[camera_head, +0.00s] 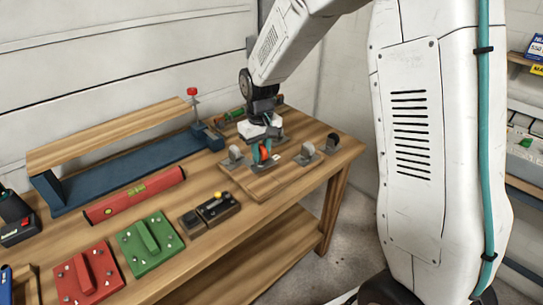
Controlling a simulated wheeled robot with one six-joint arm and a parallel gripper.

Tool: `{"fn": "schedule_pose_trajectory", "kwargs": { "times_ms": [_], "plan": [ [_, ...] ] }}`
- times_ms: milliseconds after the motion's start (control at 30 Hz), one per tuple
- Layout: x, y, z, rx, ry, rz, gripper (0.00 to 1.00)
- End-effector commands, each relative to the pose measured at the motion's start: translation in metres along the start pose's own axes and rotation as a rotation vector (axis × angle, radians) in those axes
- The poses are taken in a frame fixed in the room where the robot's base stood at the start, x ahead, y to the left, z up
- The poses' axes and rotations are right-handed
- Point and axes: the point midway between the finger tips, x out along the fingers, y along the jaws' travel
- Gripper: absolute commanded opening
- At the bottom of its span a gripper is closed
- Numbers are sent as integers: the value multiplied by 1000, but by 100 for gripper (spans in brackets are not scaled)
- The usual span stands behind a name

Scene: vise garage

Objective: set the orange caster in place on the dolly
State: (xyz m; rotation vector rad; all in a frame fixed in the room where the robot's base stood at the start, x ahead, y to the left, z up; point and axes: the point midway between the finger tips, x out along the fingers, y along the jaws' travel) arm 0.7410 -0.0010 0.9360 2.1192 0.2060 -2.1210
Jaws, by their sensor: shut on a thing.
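The orange caster (263,153) is at the dolly, between the teal fingers of my gripper (262,151), which is shut on it. The dolly (266,186) is a flat wooden board on the right end of the workbench. My gripper points down over the dolly's middle. The caster's lower part is close to a grey plate on the board; I cannot tell whether it touches. Grey casters stand on the board to the left (235,154) and to the right (306,153) of my gripper. My gripper and wrist partly hide the board's far side.
A blue vise-like clamp (130,167) holds a long plank (110,135) behind to the left. A red level (135,195), a dark block with a yellow knob (216,208), a green plate (150,242) and a red plate (88,278) lie on the workbench (205,258).

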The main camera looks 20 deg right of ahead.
Motion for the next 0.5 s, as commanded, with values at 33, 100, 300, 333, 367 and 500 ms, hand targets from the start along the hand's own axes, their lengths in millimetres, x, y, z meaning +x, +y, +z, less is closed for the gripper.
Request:
{"fn": "schedule_pose_trajectory", "kwargs": {
  "times_ms": [33,100,300,333,367,500],
  "plan": [
    [3,-4,10,-53,0,0,0],
    [7,-7,18,-102,1,0,0],
    [19,-9,21,-126,0,0,0],
    [22,-9,21,-125,0,0,0],
    [25,-9,21,-125,0,0,0],
    [37,-9,21,-124,0,0,0]
  ]
}}
